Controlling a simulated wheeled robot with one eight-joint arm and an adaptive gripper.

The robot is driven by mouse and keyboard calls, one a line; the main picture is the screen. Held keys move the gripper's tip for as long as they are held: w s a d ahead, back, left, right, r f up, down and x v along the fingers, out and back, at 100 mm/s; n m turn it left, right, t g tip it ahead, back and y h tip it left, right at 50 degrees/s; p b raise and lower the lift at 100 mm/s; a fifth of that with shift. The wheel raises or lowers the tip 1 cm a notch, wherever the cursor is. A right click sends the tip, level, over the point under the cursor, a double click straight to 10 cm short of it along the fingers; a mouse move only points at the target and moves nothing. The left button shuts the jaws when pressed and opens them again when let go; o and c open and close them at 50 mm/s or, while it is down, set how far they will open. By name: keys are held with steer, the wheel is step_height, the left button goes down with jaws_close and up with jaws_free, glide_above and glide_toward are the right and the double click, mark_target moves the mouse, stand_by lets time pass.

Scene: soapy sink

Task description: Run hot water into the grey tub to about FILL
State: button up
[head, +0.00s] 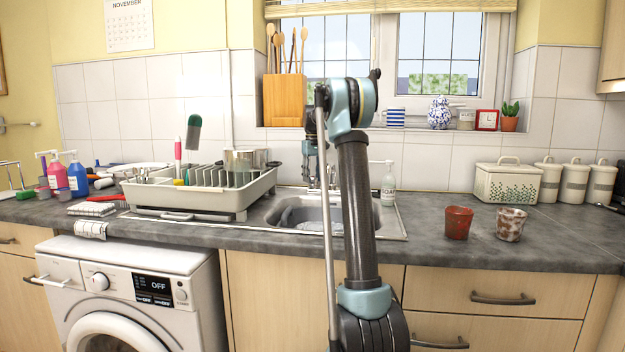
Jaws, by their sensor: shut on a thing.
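The grey tub (297,217) sits in the sink at the middle of the head view. Its right side is hidden behind my arm, and its water level is too small to tell. The tap (333,176) stands at the back of the sink, partly hidden by my arm. My gripper (315,183) points down behind the sink and is shut on part of the tap. The fingers are small here, and the exact part held is hard to make out. I cannot make out a stream of water.
A dish rack (200,195) with dishes stands left of the sink (388,222). A soap bottle (388,184) stands at its back right. A red pot (458,222) and a whitish-brown pot (510,224) stand on the right counter (560,232), which has free room around them.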

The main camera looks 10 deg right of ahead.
steer(key=shift+m, duration=2.2)
steer(key=o, duration=1.1)
steer(key=shift+c, duration=0.2)
steer(key=shift+r, duration=0.1)
step_height(320, 180, up, 12)
